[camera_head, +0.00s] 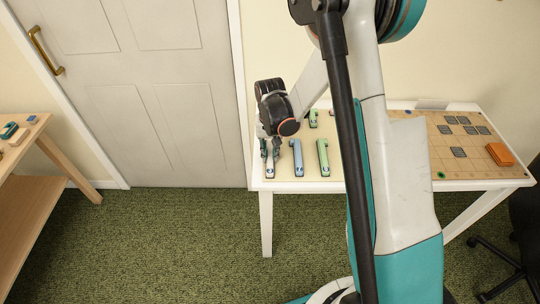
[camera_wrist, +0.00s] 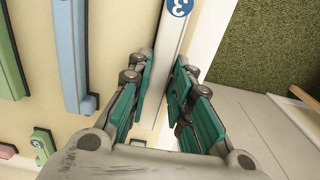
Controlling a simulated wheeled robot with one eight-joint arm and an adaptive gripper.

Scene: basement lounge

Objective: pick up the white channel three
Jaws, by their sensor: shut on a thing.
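The white channel three (camera_head: 270,167) lies near the left front corner of the white table (camera_head: 258,170). In the wrist view the white channel (camera_wrist: 166,50) is a long pale bar with a blue round "3" label, running between the fingers. My gripper (camera_head: 270,148) is over it from above, and in the wrist view my gripper (camera_wrist: 163,85) has its teal fingers on both sides of the bar, shut on it. Whether the bar is off the table top cannot be told. Its far end is hidden by my gripper.
A blue channel (camera_head: 298,157) and a green channel (camera_head: 322,156) lie to the right on the table. Another green piece (camera_head: 313,119) lies behind. A board with grey tiles (camera_head: 458,130) and orange blocks (camera_head: 500,154) is at the right. A wooden bench (camera_head: 30,205) stands left.

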